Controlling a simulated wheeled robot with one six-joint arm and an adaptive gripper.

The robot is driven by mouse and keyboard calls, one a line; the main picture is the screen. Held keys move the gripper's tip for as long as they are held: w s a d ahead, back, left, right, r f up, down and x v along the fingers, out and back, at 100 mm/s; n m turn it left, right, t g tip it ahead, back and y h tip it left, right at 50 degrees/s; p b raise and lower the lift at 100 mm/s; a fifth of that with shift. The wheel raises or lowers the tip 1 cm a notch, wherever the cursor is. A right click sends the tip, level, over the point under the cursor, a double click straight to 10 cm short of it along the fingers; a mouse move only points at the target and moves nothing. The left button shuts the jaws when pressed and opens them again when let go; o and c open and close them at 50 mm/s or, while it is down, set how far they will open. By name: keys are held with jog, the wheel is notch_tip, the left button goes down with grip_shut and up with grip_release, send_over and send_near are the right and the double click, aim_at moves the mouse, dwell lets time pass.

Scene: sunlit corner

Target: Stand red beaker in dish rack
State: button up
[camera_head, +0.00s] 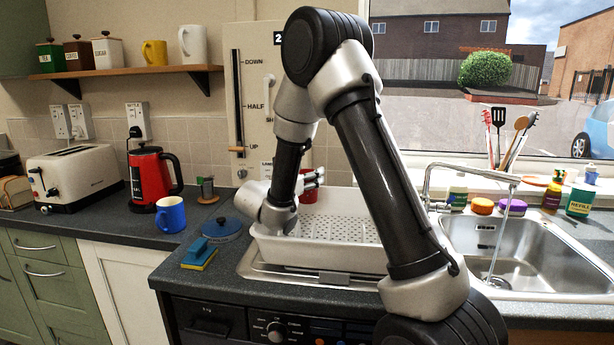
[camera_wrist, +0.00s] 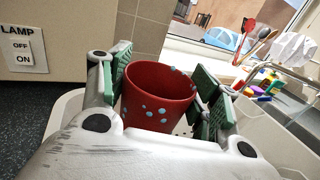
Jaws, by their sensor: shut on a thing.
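The red beaker (camera_wrist: 155,100) has light blue dots and fills the middle of the wrist view, its open mouth visible and tilted in the picture. My gripper (camera_wrist: 170,88) is shut on it, with a green-padded finger on each side. In the head view a small part of the red beaker (camera_head: 309,190) shows past my gripper (camera_head: 312,180). The white dish rack (camera_head: 335,256) stands on the metal drainer left of the sink, with a perforated floor. The beaker is over the rack's back left part; whether its base touches the rack floor is hidden.
My arm crosses in front of the rack's right side. The tap (camera_head: 430,185) runs into the sink (camera_head: 520,250) at right. The rack floor's visible middle is clear.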

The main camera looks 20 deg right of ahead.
jog(key=shift+f, duration=0.6)
jog(key=o, duration=1)
